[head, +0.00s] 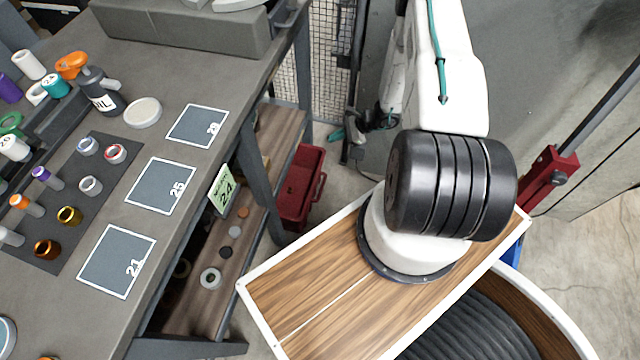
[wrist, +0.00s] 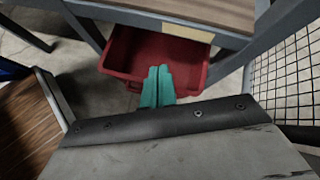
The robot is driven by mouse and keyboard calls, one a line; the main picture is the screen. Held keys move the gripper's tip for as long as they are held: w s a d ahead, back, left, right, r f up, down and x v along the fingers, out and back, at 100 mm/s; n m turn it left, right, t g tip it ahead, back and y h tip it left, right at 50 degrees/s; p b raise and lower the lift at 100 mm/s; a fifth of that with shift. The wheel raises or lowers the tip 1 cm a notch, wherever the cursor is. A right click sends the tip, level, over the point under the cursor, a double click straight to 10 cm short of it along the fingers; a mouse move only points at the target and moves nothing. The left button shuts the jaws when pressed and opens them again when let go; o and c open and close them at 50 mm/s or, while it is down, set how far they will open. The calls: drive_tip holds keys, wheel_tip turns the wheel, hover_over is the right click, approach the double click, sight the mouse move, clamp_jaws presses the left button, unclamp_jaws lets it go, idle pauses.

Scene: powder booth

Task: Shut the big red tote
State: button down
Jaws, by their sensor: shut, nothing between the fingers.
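The big red tote (head: 302,188) juts out beside the lower wooden shelf of the bench, with its open top showing and a handle on its right side. In the wrist view the red tote (wrist: 125,50) lies straight ahead, its far part hidden under the shelf edge. My gripper (wrist: 160,72) has teal fingers pressed together, with nothing between them. The fingers overlap the tote's near wall in that view; I cannot tell whether they touch it. In the head view my gripper (head: 337,134) is small, behind and to the right of the tote.
The bench (head: 190,75) stands at the left, with bottles and rings on top. Its leg (head: 262,185) is close to the tote's left. A wire mesh panel (head: 325,60) stands behind. Grey floor (head: 345,165) shows between the tote and my arm.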

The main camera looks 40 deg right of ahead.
sight(322, 188)
drive_tip(key=s+a+f+m+t+h, duration=0.1)
drive_tip(key=s+f+m, duration=0.3)
drive_tip(key=f, duration=0.5)
drive_tip(key=s+f+m+h, duration=0.2)
drive_tip(key=s+f, duration=0.4)
drive_tip(key=f, duration=0.3)
drive_tip(key=x, duration=1)
drive_tip(key=shift+w+a+f, duration=0.15)
drive_tip(key=shift+w+a, duration=0.1)
drive_tip(key=shift+w, duration=0.05)
drive_tip(key=shift+w+a, duration=0.75)
drive_tip(key=shift+w, duration=0.2)
drive_tip(key=shift+w+a+r, duration=0.25)
drive_tip(key=shift+w+a, duration=0.05)
drive_tip(key=shift+w, duration=0.15)
